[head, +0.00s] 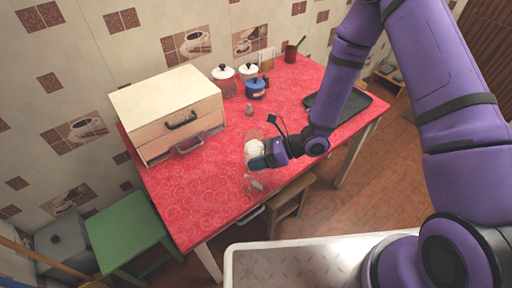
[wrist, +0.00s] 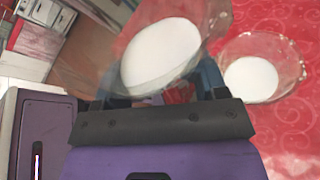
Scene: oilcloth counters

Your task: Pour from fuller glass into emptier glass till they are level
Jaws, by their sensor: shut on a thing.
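My gripper (head: 262,161) is over the front part of the red table and is shut on a clear glass (wrist: 160,52) holding white liquid. In the wrist view this glass stands between my fingers and looks tilted. A second clear glass (wrist: 262,72) with white liquid stands on the red cloth, just right of the held one. Its liquid surface looks smaller, and no stream shows between the two. In the head view, white liquid in a glass (head: 254,148) shows beside my gripper; the glasses overlap there, and I cannot tell them apart.
A wooden drawer box (head: 168,108) stands at the table's left. Lidded canisters (head: 248,73) are at the back, and a dark tray (head: 356,104) lies at the right. A small grey item (head: 249,109) stands behind the glasses.

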